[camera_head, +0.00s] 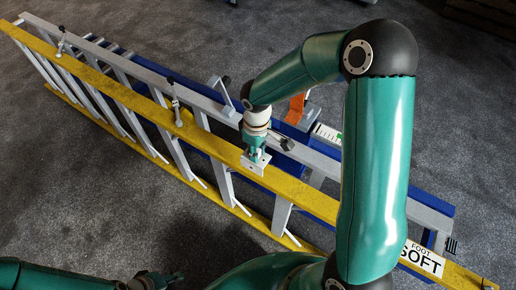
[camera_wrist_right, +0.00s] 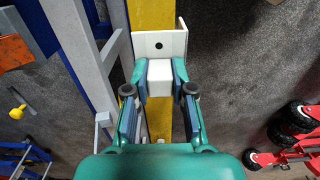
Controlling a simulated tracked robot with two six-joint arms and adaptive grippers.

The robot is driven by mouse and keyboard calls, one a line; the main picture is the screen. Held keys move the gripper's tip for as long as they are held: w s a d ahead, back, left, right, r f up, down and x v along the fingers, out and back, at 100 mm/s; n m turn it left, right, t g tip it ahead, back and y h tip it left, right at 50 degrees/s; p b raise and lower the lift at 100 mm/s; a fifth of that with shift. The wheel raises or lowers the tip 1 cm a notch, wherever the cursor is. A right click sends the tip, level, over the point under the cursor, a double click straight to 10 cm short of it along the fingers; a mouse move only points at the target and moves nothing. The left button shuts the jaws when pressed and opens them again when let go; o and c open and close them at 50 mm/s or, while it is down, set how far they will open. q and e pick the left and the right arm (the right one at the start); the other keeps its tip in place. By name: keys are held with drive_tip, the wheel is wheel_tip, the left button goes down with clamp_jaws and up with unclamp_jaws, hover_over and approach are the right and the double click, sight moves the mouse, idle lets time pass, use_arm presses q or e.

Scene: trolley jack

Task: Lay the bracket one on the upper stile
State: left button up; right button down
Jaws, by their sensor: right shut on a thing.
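The bracket (camera_head: 257,164) is a small white plate with holes. My right gripper (camera_head: 257,150) is shut on it, just above or touching the yellow upper stile (camera_head: 215,143) of the ladder; I cannot tell which. In the right wrist view my right gripper (camera_wrist_right: 160,92) pinches the bracket's white block, and the bracket's plate (camera_wrist_right: 160,46) lies across the yellow stile (camera_wrist_right: 150,16). My left gripper (camera_head: 158,280) is low at the picture's bottom edge, dark and partly cut off, away from the ladder.
Clamps (camera_head: 176,100) stand along the ladder's upper side. A grey rail and blue supports run behind it. An orange item (camera_head: 296,107) lies behind my right gripper. A "FOOT SOFT" label (camera_head: 422,258) is near the right end. Red wheeled equipment (camera_wrist_right: 290,135) stands on the floor.

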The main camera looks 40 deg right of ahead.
wheel_tip(320, 180, down, 5)
drive_tip(key=b, duration=0.3)
drive_tip(key=shift+r, duration=0.1)
drive_tip(key=shift+f+b, duration=1.55)
drive_tip(key=shift+f, duration=0.25)
drive_tip(key=shift+f, duration=0.15)
drive_tip(key=c, duration=0.9)
unclamp_jaws()
